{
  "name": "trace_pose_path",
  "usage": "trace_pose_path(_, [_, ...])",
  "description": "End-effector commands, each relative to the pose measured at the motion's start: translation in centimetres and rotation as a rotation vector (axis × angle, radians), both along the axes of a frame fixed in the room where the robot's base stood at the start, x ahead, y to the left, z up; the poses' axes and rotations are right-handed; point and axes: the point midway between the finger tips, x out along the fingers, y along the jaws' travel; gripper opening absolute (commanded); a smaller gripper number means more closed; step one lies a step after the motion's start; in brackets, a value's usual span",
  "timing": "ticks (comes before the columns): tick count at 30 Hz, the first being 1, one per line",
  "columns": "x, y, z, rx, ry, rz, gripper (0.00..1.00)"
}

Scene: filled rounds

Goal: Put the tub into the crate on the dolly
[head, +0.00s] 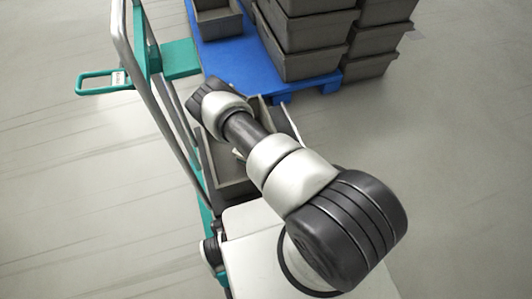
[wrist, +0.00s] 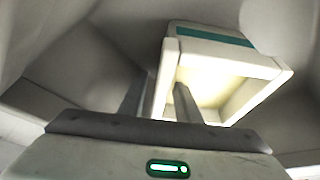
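The tub (wrist: 228,57) is cream with a teal band and shows tilted in the wrist view, its open mouth partly facing the camera. My gripper (wrist: 165,88) has one dark finger inside the tub and the other outside its left wall. The wall lies between them and the fingers look closed on it. In the head view my arm reaches over the grey crate (head: 232,190) on the teal dolly (head: 206,216) and hides my gripper and most of the crate's inside. Grey panels around the tub in the wrist view look like crate walls. Whether the tub touches the crate floor cannot be told.
The dolly's metal push handle (head: 120,38) rises just left of the crate. A blue pallet (head: 228,62) behind holds stacked grey crates (head: 305,35) and a lower open bin (head: 218,23). A teal loop handle (head: 92,84) sticks out left. The floor at right is clear.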

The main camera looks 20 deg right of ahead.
Motion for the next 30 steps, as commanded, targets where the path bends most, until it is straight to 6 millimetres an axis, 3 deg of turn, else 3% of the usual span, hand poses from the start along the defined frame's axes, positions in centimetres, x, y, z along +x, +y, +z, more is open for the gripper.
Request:
trace_pose_path(9, [-1.6,1.9,6.6,0.002,-0.003,0.0,0.3])
trace_pose_path(18, [-2.8,3.0,10.3,0.001,-0.003,0.001,0.3])
trace_pose_path(23, [-1.7,3.7,12.8,0.009,-0.006,-0.001,0.3])
trace_pose_path(26, [0.1,4.6,16.9,0.024,-0.009,0.001,0.3])
trace_pose_path(30, [2.4,6.0,25.1,0.056,-0.003,0.022,0.3])
